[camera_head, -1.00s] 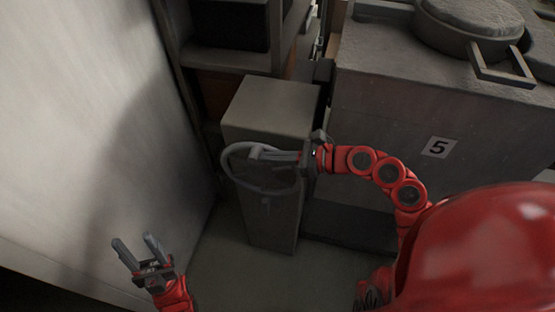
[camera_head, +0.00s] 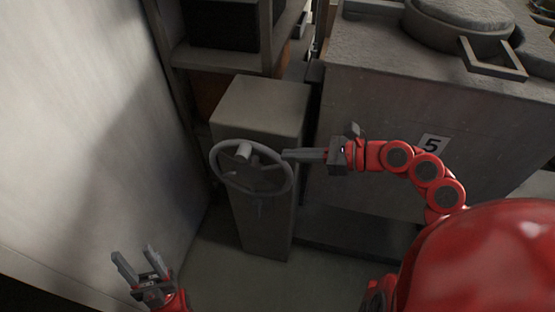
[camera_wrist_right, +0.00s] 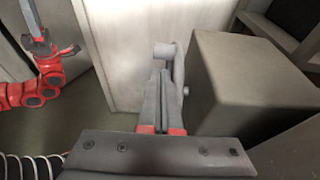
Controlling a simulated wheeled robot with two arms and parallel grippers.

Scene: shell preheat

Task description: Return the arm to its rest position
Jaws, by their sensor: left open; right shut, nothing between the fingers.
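My right gripper (camera_head: 305,155) is shut and empty. In the head view its fingertips lie at the right edge of a grey handwheel (camera_head: 285,180); whether they touch it I cannot tell. The handwheel is on the front of a grey box-shaped pedestal (camera_head: 262,105). In the right wrist view the shut fingers (camera_wrist_right: 163,100) point forward, with the handwheel (camera_wrist_right: 179,75) seen edge-on behind them. My left gripper (camera_head: 135,262) is open and empty at the lower left, well apart from the wheel. It also shows in the right wrist view (camera_wrist_right: 35,25).
A large grey block marked 5 (camera_head: 360,110) stands to the right of the pedestal, with a round lid (camera_head: 462,15) and square handle on top. A pale wall (camera_head: 80,110) rises at the left. A shelf (camera_head: 225,60) is behind. Floor is clear in front of the pedestal.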

